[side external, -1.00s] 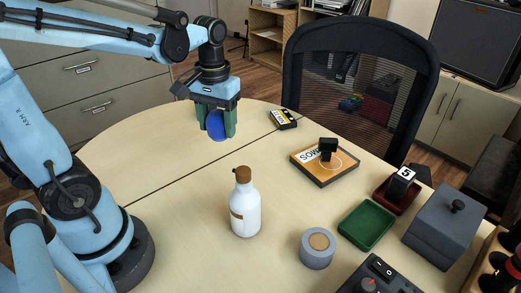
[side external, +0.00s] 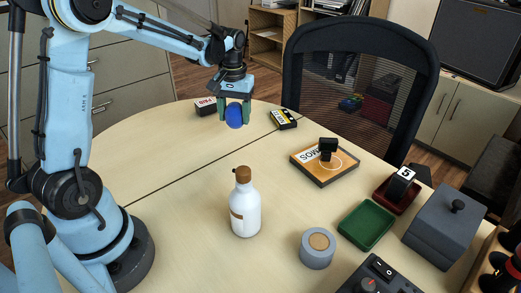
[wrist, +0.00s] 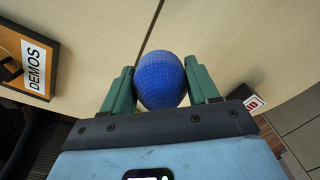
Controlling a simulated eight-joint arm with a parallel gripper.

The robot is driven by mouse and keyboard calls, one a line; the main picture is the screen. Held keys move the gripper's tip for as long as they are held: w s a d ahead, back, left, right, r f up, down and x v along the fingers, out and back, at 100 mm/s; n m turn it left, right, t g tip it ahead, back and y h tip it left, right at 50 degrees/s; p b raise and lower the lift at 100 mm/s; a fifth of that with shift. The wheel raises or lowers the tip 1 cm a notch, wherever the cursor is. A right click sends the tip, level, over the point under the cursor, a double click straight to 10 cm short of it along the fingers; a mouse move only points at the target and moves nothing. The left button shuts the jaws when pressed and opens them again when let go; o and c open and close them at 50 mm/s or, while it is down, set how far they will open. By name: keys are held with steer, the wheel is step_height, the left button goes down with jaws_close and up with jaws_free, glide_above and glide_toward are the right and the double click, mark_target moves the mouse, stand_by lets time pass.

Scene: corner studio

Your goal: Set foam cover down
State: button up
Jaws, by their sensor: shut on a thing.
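The foam cover (side external: 235,116) is a rounded blue piece with a fine mesh-like surface. It also shows in the wrist view (wrist: 161,80), between two green fingers. My gripper (side external: 234,112) is shut on it, one finger on each side. In the side view it hangs below the fingers over the far part of the table; the exact gap to the tabletop is hard to tell.
A DEMOS tray (side external: 324,163), a white bottle (side external: 245,206) and a green tray (side external: 367,225) stand nearer. The table's left-middle is clear.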

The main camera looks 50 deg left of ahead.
steer(key=a, duration=0.1)
steer(key=a+f, duration=0.2)
steer(key=shift+w+a+f, duration=0.2)
steer(key=shift+w+a, duration=0.05)
steer(key=shift+a, duration=0.1)
steer(key=shift+f, duration=1.9)
steer(key=o, duration=1)
steer(key=shift+f, duration=0.15)
